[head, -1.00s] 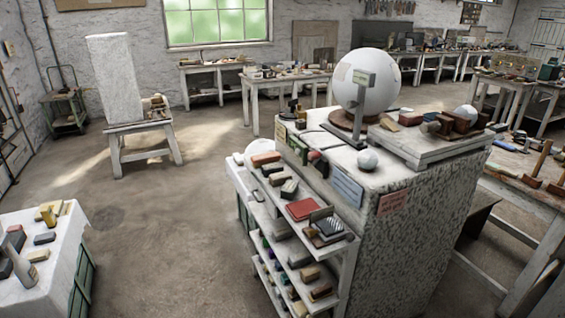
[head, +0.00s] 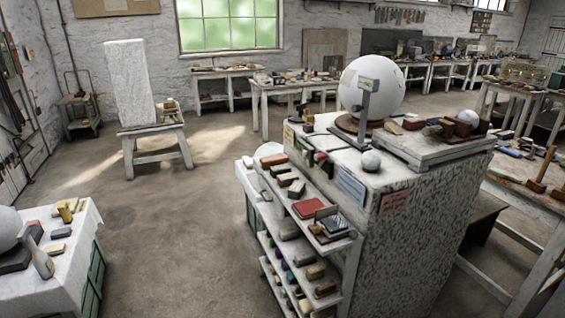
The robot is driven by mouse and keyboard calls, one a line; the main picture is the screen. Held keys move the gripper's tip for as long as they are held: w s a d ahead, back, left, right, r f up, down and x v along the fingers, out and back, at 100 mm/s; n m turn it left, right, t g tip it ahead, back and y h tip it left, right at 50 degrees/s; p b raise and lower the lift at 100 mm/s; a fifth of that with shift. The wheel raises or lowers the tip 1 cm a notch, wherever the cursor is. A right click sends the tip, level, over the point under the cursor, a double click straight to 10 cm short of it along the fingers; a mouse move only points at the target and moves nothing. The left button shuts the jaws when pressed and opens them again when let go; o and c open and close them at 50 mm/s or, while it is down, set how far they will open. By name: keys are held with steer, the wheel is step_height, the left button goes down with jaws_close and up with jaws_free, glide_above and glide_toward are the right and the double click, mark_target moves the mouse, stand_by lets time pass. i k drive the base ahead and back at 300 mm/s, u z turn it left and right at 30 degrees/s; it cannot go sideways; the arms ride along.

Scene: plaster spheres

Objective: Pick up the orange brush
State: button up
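No orange brush can be made out for sure. An orange-red block (head: 274,159) lies at the far end of the top shelf of the nearby rack, too small to tell whether it is a brush. A flat red item (head: 308,208) lies nearer on the same shelf. My gripper is not in view.
A speckled cabinet (head: 425,230) with side shelves carries a large white sphere (head: 373,85) and a small one (head: 371,160). A cloth-covered table (head: 85,228) stands at left. A white block (head: 129,85) rests on a stool. Open floor (head: 175,240) lies between.

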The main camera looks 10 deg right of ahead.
mark_target(266, 162)
steer(key=u, duration=0.1)
steer(key=i, duration=0.95)
steer(key=z, duration=0.05)
